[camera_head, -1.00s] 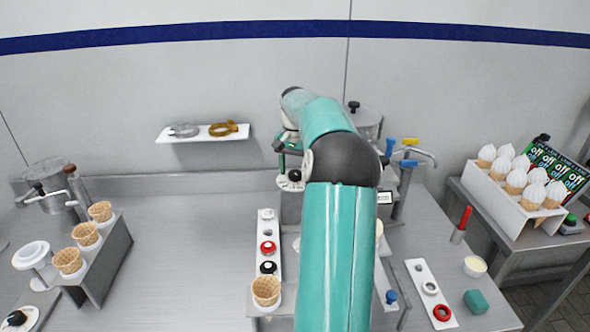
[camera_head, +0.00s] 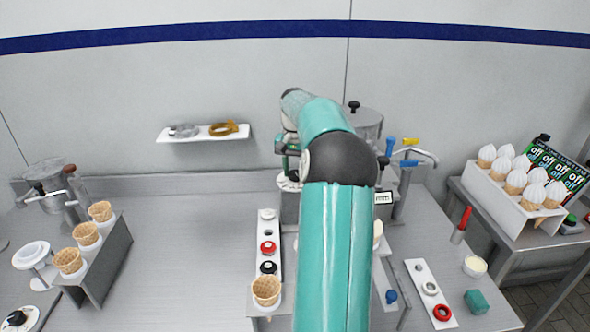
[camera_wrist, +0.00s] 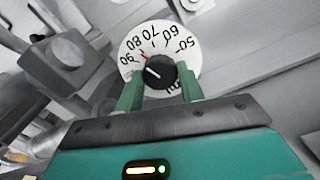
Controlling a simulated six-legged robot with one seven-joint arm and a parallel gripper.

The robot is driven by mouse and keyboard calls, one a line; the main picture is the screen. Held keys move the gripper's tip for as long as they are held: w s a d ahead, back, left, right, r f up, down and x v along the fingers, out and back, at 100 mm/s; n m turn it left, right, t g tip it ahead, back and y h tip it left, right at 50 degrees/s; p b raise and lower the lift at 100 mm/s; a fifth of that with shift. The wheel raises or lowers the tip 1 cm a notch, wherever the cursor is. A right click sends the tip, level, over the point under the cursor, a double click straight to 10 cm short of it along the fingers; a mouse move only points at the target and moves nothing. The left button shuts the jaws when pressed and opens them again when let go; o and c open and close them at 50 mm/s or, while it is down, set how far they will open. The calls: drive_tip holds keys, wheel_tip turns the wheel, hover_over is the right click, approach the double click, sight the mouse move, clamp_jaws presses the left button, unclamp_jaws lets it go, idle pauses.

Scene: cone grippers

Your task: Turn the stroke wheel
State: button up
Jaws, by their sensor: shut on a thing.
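The stroke wheel (camera_wrist: 133,47) is a white disc with black numbers around its edge and a black knob (camera_wrist: 160,72) in its middle. In the wrist view the numbers 50 to 90 show, with a small red mark near 70 to 80. My gripper (camera_wrist: 161,88) has its two green fingers on either side of the black knob and is shut on it. In the head view the white edge of the wheel (camera_head: 287,184) shows beside my gripper (camera_head: 288,165), and my arm hides much of the machine around it.
A white strip with black and red rings (camera_head: 268,227) and a cone (camera_head: 266,290) stand left of my arm. A cone rack (camera_head: 105,262) is at the left. The left-middle counter (camera_head: 185,240) is clear.

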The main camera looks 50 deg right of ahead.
drive_tip(key=shift+n, duration=2.2)
drive_tip(key=o, duration=1)
wheel_tip(320, 180, up, 14)
drive_tip(key=shift+f, duration=0.1)
